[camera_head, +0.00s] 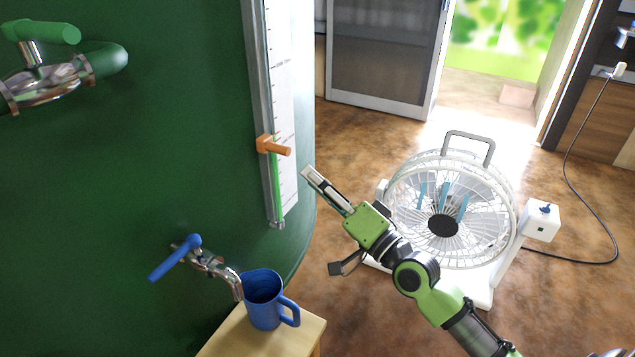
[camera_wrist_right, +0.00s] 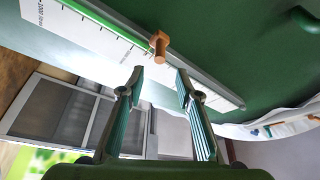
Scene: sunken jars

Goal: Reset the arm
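My right gripper (camera_head: 313,178) is held up beside the large green tank (camera_head: 150,140), and its fingers point toward the tank's gauge. In the right wrist view the gripper (camera_wrist_right: 159,78) shows its two fingers apart, with nothing between them. An orange pointer (camera_head: 274,146) sits on the gauge strip (camera_head: 283,100), to the left of and above the fingertips, apart from them. The pointer also shows in the right wrist view (camera_wrist_right: 158,45) just beyond the fingertips. My left gripper is not in view.
A blue mug (camera_head: 262,300) stands on a small wooden stand (camera_head: 235,335) under a tap with a blue handle (camera_head: 176,257). A white fan (camera_head: 450,210) stands on the floor behind my right arm. A cable (camera_head: 575,200) runs at right. Open floor lies toward the doorway.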

